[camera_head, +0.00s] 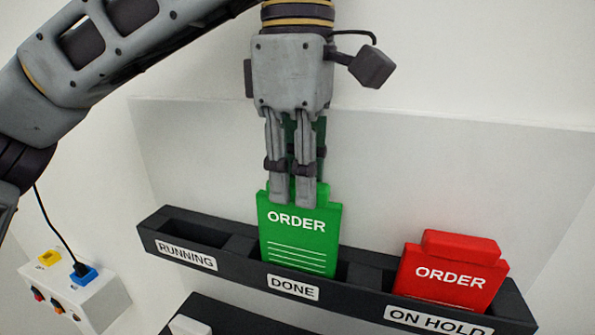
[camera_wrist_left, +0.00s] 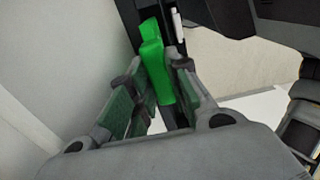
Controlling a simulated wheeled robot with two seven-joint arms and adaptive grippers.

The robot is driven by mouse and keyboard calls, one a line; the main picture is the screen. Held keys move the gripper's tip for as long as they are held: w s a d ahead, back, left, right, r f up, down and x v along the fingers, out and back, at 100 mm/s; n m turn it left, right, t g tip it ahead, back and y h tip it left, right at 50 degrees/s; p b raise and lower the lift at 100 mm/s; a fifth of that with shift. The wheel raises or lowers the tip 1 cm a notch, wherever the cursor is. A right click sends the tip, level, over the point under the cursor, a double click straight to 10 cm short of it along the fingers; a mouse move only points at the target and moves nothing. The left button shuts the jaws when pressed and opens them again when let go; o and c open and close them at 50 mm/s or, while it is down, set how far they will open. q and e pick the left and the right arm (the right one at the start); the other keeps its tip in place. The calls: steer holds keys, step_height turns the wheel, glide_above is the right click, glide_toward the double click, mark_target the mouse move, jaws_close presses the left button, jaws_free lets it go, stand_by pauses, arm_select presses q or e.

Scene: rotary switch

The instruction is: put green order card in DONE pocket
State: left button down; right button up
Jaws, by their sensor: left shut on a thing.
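The green order card (camera_head: 300,238) stands nearly upright in the DONE pocket (camera_head: 348,277), the middle one of the dark rack, with its lower edge hidden behind the pocket's front wall. My left gripper (camera_head: 293,197) is shut on the card's top tab from above. In the left wrist view the green card (camera_wrist_left: 154,60) shows between the fingers of the left gripper (camera_wrist_left: 160,85). Whether the card touches the pocket's bottom is hidden. My right gripper is in neither view.
The RUNNING pocket (camera_head: 190,230) at the left is empty. A red order card (camera_head: 452,275) stands in the ON HOLD pocket at the right. A white box with buttons and a blue plug (camera_head: 84,275) is at the lower left. A pale panel (camera_head: 420,165) rises behind the rack.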

arm_select(q)
steer(key=shift+f+b, duration=1.1)
steer(key=shift+f, duration=0.55)
steer(key=c, duration=1.3)
jaws_free()
steer(key=shift+o, duration=0.2)
steer(key=shift+r, duration=0.2)
steer(key=shift+r, duration=5.8)
